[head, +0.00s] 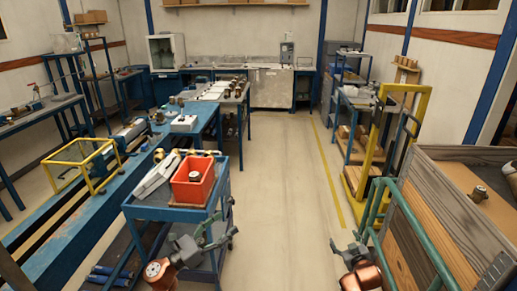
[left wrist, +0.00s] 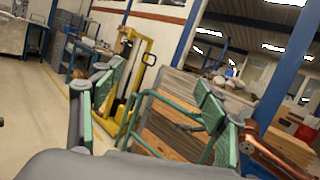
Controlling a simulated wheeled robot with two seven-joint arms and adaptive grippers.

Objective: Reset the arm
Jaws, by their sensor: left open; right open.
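My left gripper (head: 216,232) is open and empty, in front of the lower front part of the blue cart (head: 165,213) in the head view. In the left wrist view its two green-padded fingers (left wrist: 150,98) are spread apart with nothing between them. My right gripper (head: 350,250) is at the bottom right of the head view, beside the green rail (head: 381,205). It is open, and I see nothing held in it. My copper-coloured arm links show near both grippers at the bottom of the head view.
A red bin (head: 194,186) with a meter stands on the cart. A yellow frame (head: 82,163) sits on the blue bench at left. A yellow lift (head: 405,120) and a wooden crate (head: 435,215) stand at right. The middle floor (head: 285,190) is clear.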

